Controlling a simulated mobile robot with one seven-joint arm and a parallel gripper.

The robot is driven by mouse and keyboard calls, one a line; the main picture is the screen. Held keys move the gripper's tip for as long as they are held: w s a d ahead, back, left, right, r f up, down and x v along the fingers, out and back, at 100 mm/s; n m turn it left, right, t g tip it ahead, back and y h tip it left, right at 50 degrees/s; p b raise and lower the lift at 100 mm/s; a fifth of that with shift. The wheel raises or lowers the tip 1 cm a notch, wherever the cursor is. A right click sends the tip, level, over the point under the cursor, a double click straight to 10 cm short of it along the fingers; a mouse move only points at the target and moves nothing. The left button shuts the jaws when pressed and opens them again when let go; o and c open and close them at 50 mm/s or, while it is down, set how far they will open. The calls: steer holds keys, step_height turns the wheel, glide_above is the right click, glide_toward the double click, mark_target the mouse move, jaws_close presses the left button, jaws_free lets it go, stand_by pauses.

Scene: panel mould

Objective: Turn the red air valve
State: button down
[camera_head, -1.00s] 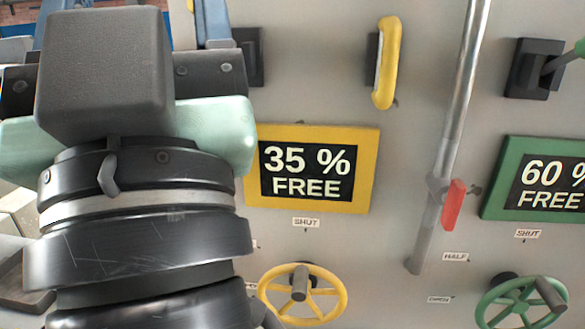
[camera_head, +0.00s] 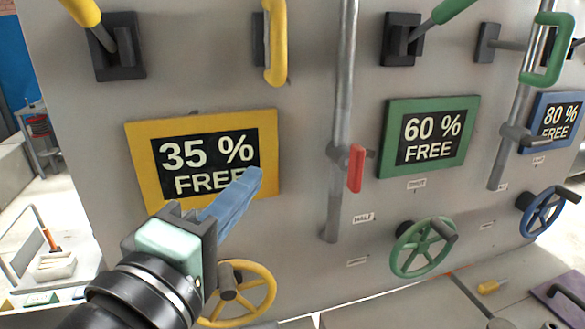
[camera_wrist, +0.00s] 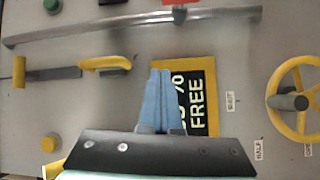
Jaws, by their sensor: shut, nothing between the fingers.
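The red air valve (camera_head: 356,168) is a small red lever on the vertical grey pipe (camera_head: 341,120), right of the yellow-framed 35 % display (camera_head: 270,132) in the head view. The lever hangs upright, along the pipe. In the wrist view, the red valve (camera_wrist: 182,2) shows only partly at the top edge, on the pipe (camera_wrist: 120,28). My gripper (camera_head: 250,180) has blue fingers, closed together and empty. It is in front of the display's lower right part, left of the valve and apart from it. The fingers (camera_wrist: 160,75) also cover part of the display in the wrist view.
A yellow handwheel (camera_head: 266,290) sits below the display, close to my wrist. A green handwheel (camera_head: 398,262) is right of the pipe's lower end. A yellow handle (camera_head: 277,45) juts out above. The panel face between display and pipe is clear.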

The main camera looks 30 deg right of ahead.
steer(key=s+d+f+g+h, duration=0.1)
steer(key=s+f+g, duration=0.1)
steer(key=g, duration=0.1)
steer(key=p, duration=0.3)
glide_toward(350, 153)
steer(key=w+d, duration=0.1)
steer(key=w, duration=0.3)
steer(key=shift+s+d+f+p, duration=0.1)
steer(key=shift+s+d+p, duration=0.15)
steer(key=shift+d, duration=0.4)
steer(key=shift+s+d+f+p, duration=0.1)
steer(key=shift+s+d+p, duration=0.1)
steer(key=shift+d+p, duration=0.35)
steer(key=shift+s+d+f+p, duration=0.1)
steer(key=shift+s+d+p, duration=0.1)
steer(key=shift+d, duration=0.55)
steer(key=shift+w+r, duration=0.15)
